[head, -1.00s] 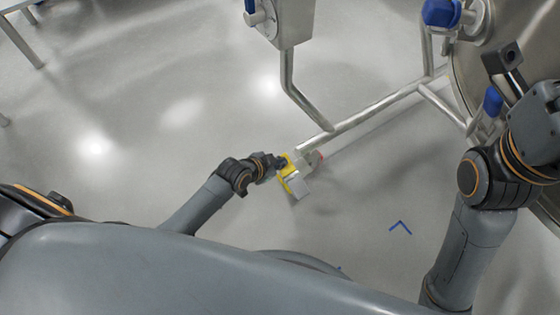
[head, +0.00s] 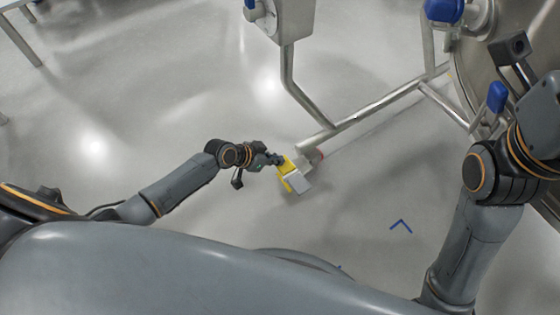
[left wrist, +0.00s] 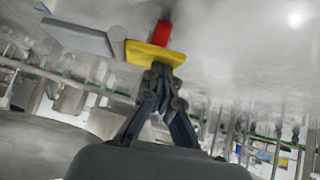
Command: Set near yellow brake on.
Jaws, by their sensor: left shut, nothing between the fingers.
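The yellow brake (head: 287,172) sits at the near end of the steel frame tube, low over the floor, with a grey plate (head: 299,184) beside it. In the left wrist view the yellow brake (left wrist: 155,54) is straight ahead of the fingertips, with a red part (left wrist: 162,33) behind it and the grey plate (left wrist: 75,36) to its left. My left gripper (head: 277,160) is shut and empty, its tips at the yellow piece; whether they touch I cannot tell. It also shows in the left wrist view (left wrist: 160,75). My right arm is at the right; its fingers are not clearly visible.
A steel frame tube (head: 370,108) runs from the brake up to a large round steel vessel (head: 465,70) at the right. A steel box on a bent post (head: 290,25) stands at the top.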

